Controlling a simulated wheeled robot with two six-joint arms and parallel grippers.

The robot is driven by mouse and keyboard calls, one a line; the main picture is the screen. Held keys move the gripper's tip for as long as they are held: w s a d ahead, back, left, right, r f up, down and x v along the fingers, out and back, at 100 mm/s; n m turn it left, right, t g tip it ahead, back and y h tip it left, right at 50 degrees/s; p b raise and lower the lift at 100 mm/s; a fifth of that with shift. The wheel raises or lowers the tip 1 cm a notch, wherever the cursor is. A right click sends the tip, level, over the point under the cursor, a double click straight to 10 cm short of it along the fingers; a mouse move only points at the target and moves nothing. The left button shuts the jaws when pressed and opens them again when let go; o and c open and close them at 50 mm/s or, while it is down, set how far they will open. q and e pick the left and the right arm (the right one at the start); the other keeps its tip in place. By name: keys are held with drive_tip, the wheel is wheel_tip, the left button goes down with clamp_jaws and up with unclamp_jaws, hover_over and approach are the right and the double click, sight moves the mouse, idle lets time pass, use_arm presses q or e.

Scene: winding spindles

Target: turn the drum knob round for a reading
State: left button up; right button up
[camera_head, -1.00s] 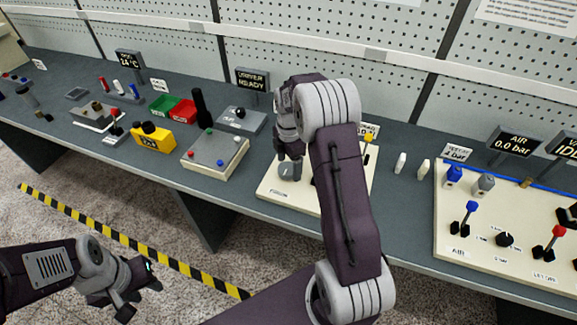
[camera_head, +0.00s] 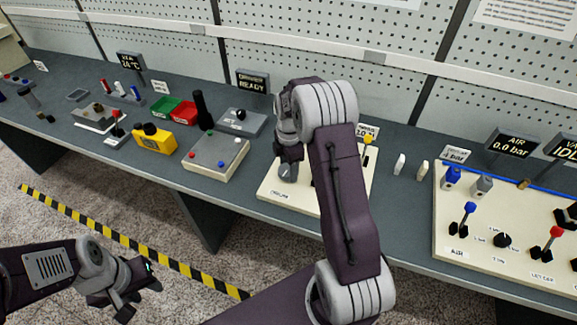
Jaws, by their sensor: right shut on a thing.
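The drum knob (camera_head: 288,173) is a grey round knob at the left of a cream panel (camera_head: 274,200) on the bench. My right gripper (camera_head: 288,158) points down over it and is shut on it. The wrist and forearm of my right arm hide much of the panel. My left gripper (camera_head: 140,291) is open and empty, low at the left over the floor, well away from the bench.
A cream box with coloured buttons (camera_head: 216,155) and a yellow box (camera_head: 154,139) stand to the left. A larger cream panel with levers (camera_head: 480,235) is at the right. Small white bottles (camera_head: 400,164) stand between. A striped line (camera_head: 130,242) crosses the floor.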

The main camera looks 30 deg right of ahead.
drive_tip(key=m+p, duration=0.2)
drive_tip(key=m, duration=0.2)
drive_tip(key=shift+s+r, duration=0.1)
drive_tip(key=shift+r, duration=0.05)
drive_tip(key=m+p, duration=0.2)
drive_tip(key=m, duration=0.3)
drive_tip(key=shift+m, duration=0.4)
drive_tip(key=m, duration=0.2)
drive_tip(key=m+p, duration=0.1)
drive_tip(key=m, duration=0.1)
drive_tip(key=shift+s+a+m, duration=0.15)
drive_tip(key=shift+m, duration=0.15)
drive_tip(key=m+p, duration=0.1)
drive_tip(key=m, duration=0.4)
drive_tip(key=shift+a, duration=0.15)
drive_tip(key=m, duration=0.2)
drive_tip(key=m+p, duration=0.1)
drive_tip(key=m, duration=0.2)
drive_tip(key=shift+a+f, duration=0.1)
drive_tip(key=shift+f, duration=0.1)
drive_tip(key=m, duration=0.5)
drive_tip(key=shift+p, duration=0.35)
drive_tip(key=m, duration=0.4)
drive_tip(key=shift+a+m, duration=0.1)
drive_tip(key=shift+m, duration=0.3)
drive_tip(key=m, duration=0.4)
drive_tip(key=shift+w, duration=0.25)
drive_tip(key=shift+m, duration=0.4)
